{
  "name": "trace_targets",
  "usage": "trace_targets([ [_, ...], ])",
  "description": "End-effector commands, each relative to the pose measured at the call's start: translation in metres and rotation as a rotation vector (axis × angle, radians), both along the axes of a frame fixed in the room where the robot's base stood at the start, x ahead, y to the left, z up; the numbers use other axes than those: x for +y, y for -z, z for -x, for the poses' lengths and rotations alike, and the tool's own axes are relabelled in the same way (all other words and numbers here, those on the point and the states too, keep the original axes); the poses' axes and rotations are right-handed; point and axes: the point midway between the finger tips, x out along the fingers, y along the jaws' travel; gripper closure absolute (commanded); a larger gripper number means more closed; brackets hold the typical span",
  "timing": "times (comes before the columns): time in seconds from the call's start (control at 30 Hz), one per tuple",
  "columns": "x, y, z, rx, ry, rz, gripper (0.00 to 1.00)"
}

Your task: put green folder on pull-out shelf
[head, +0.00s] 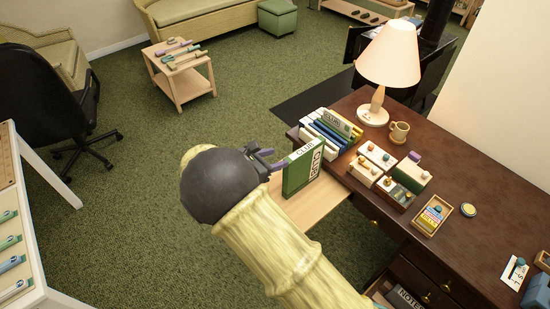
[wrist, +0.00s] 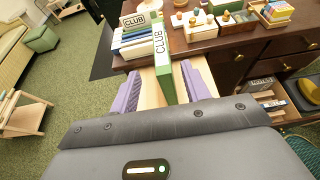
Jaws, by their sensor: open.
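A green folder labelled CLUB (head: 298,172) stands upright on the light wooden pull-out shelf (head: 318,209) at the desk's left side. In the wrist view, the folder (wrist: 164,75) rises between the two purple fingers of my gripper (wrist: 163,92). The fingers are spread, with pale shelf surface (wrist: 150,96) showing between the left finger and the folder. My gripper (head: 266,160) is open beside the folder's left edge in the head view. The folder's lower edge seems to rest on the shelf, but its contact is partly hidden.
On the dark desk (head: 480,175) stand a row of books and folders (head: 328,134), a lamp (head: 390,55), a mug (head: 399,132), small boxes (head: 377,156) and a card tray (head: 433,215). An open drawer (wrist: 270,104) lies to the right.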

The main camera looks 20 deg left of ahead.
Motion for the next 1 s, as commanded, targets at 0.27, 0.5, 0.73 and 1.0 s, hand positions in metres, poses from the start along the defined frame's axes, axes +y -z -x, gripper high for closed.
trace_targets([
  [0.27,0.0,0.0,0.0,0.0,0.0,0.0,0.53],
  [0.5,0.0,0.0,0.0,0.0,0.0,0.0,0.53],
  [0.73,-0.041,-0.003,-0.013,0.047,0.126,-0.091,0.53],
  [1.0,-0.175,-0.011,-0.016,0.163,0.621,-0.48,0.53],
])
